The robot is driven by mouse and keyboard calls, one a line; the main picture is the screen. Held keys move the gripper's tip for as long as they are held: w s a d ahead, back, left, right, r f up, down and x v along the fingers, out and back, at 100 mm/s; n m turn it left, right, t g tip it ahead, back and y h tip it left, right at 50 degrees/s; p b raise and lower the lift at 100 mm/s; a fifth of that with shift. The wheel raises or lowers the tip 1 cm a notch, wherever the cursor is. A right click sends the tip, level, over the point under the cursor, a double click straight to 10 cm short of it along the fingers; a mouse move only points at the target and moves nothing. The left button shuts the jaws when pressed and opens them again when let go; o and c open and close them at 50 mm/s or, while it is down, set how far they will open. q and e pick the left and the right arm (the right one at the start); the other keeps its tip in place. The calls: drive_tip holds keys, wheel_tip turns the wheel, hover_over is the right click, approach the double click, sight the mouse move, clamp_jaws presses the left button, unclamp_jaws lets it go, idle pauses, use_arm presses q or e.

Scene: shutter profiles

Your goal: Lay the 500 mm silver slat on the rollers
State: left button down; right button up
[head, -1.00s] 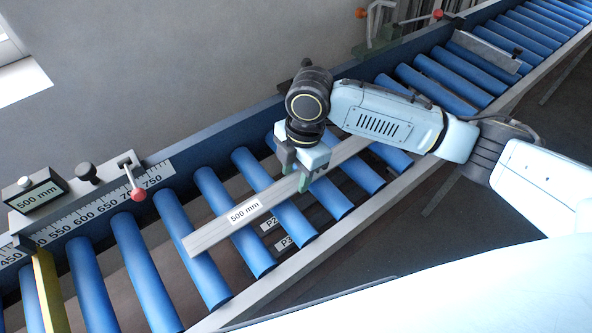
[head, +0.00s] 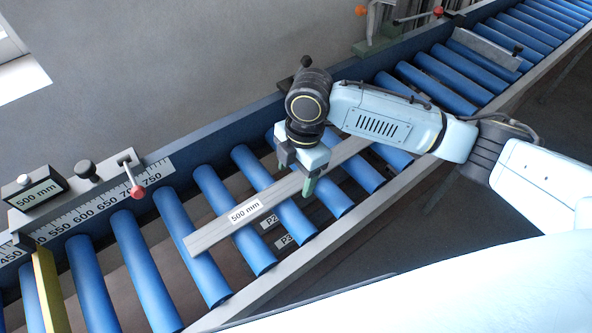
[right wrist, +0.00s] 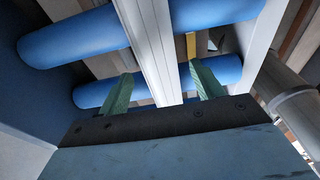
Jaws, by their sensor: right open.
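The silver slat (head: 220,229) with a "500 mm" label lies diagonally across several blue rollers (head: 207,203) of the conveyor in the head view. My right gripper (head: 296,180) is over the slat's upper right part, with its fingers pointing down. In the right wrist view the slat (right wrist: 150,40) runs between the two green fingertips (right wrist: 165,90), with a gap on each side. The right gripper is open. The slat's far end is partly hidden by the gripper and arm. My left gripper is not in view.
A length stop with a "500 mm" display (head: 38,194) sits on the scale at the left, near a red-knobbed lever (head: 137,191). A yellow plate (head: 50,290) stands across the rollers at lower left. A grey bar (head: 485,50) lies at the upper right. The blue side rail borders the rollers.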

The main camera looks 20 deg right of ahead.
wheel_tip(320, 180, up, 13)
drive_tip(key=d, duration=0.2)
drive_tip(key=shift+w+r+b, duration=0.15)
drive_tip(key=shift+w+b, duration=0.2)
